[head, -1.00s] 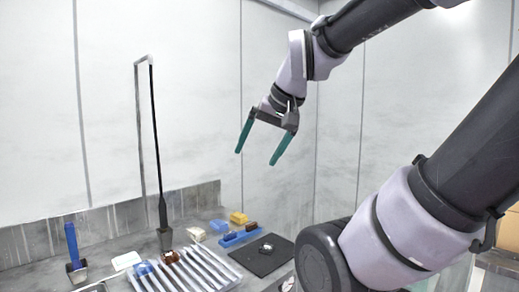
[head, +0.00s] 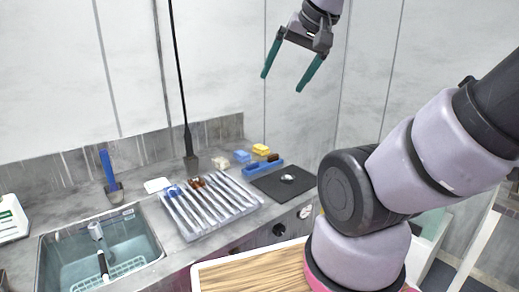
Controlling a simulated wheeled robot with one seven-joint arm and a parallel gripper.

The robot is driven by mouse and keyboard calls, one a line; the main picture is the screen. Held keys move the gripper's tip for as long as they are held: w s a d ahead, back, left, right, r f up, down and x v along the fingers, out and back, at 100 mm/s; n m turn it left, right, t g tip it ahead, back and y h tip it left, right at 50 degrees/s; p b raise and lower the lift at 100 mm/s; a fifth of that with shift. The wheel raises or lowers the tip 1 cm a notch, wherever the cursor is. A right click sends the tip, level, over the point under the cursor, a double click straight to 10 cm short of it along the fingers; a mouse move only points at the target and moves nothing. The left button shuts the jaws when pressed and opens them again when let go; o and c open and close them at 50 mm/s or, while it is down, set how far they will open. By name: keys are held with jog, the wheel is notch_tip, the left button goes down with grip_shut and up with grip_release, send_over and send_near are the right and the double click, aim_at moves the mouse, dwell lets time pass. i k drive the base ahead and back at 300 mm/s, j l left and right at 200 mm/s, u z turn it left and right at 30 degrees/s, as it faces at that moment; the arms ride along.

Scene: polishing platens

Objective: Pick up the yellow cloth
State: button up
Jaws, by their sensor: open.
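A small yellow item (head: 260,149), which looks like a folded cloth, lies at the back right of the grey counter, near the wall. It is too small in the picture to make out its folds. My gripper (head: 281,84) is open and empty, its two green fingers pointing down. It hangs in the air in front of the wall, above the yellow cloth in the picture and clearly apart from it.
Beside the cloth are a small blue block (head: 242,156), a white one (head: 219,162) and a blue tray (head: 263,167). A dark mat (head: 277,188) holds a round metal piece. A ribbed rack (head: 240,207), a blue-handled tool (head: 107,170) and a sink (head: 62,235) lie further left.

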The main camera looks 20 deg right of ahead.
aim_at(261, 150)
jog(key=i+l+u, duration=0.15)
jog(key=l, duration=0.25)
jog(key=i+l+u, duration=0.2)
jog(key=l, duration=0.25)
jog(key=i+l+u, duration=0.15)
jog(key=l, duration=0.3)
jog(key=l+u, duration=0.15)
jog(key=l, duration=0.3)
